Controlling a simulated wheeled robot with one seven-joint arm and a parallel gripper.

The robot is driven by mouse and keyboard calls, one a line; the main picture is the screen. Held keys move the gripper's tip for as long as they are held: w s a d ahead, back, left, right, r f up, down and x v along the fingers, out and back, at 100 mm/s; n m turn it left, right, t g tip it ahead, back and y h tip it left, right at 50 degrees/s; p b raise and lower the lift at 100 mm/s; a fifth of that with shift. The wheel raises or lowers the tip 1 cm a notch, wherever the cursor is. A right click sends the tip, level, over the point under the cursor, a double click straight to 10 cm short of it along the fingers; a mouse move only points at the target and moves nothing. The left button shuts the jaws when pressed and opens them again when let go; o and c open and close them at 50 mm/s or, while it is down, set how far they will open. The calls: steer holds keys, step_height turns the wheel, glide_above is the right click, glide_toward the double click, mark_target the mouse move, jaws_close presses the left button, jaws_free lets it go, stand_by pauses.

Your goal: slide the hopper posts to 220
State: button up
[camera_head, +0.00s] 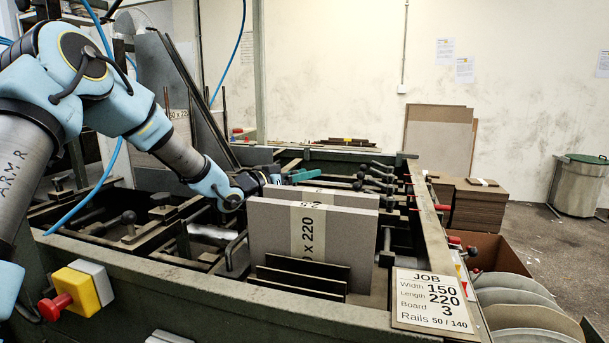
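The hopper (300,283) is a dark metal frame in the middle of the machine. Grey boards stand upright in it, and the front board (270,232) has a cream label reading "x 220", its start cut off. A short dark upright (387,240) stands by the boards' right end; I cannot tell if it is a hopper post. The job card (434,302) reads width 150, length 220, board 3, rails 50 / 140. My gripper (272,178) is behind the top left of the boards. Its fingertips are hard to make out, so its opening and any contact are unclear.
Several dark clamp levers (380,178) crowd behind the boards. Knobbed slides (128,222) fill the left bed. The machine's front rail (220,285) carries a red stop button (55,307) on a yellow box. Round discs (515,295) stand at right. Open floor lies beyond.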

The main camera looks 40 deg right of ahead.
steer(key=shift+r, duration=0.1)
step_height(320, 180, up, 10)
steer(key=b, duration=0.1)
stand_by(0.5)
stand_by(0.4)
